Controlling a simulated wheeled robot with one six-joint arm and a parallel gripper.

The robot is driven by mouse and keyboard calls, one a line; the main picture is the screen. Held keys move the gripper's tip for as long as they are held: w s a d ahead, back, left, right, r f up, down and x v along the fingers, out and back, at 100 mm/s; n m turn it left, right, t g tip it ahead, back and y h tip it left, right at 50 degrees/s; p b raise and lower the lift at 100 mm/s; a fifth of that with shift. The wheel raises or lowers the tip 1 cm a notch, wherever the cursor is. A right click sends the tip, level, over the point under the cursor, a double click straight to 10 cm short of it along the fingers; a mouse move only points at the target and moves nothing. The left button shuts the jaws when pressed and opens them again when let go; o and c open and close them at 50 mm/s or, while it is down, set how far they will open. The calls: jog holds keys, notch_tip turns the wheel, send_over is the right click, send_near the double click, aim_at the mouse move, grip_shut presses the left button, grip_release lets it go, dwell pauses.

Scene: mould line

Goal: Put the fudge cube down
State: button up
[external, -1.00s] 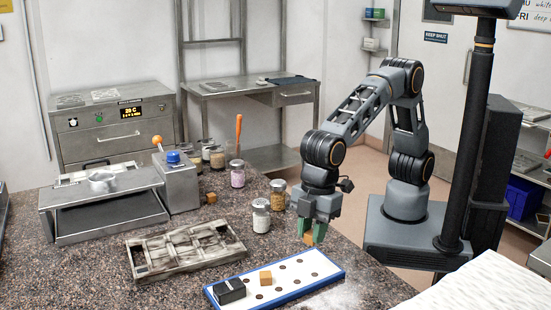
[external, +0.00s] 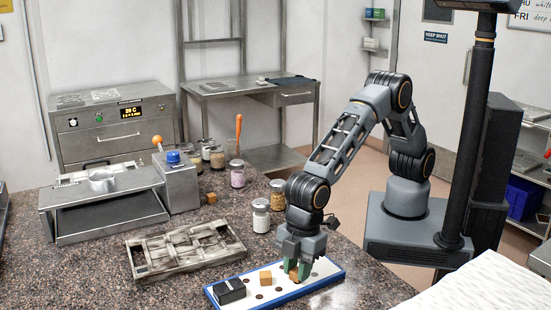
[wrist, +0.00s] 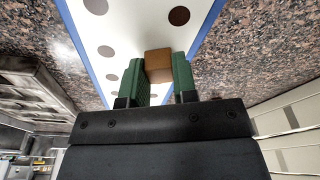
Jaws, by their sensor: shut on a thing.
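The fudge cube (wrist: 158,64) is a small brown block held between the green fingers of my gripper (wrist: 160,82) in the wrist view. In the external view my gripper (external: 297,272) points down over the right part of the white, blue-edged board (external: 328,268), and the cube (external: 294,276) is partly hidden by the fingers. Whether the cube touches the board is hard to tell. A second tan cube (external: 265,278) sits on the board to the left of my gripper. Dark round spots mark the board.
A black block (external: 230,291) with a pale band sits at the board's left end. A grey mould tray (external: 185,247) lies behind it to the left. Jars (external: 261,216) stand behind my gripper. Another brown cube (external: 211,198) lies near the lever machine (external: 178,185).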

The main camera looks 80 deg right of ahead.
jog(key=shift+f, duration=0.1)
jog(key=shift+f, duration=0.15)
jog(key=o, duration=0.9)
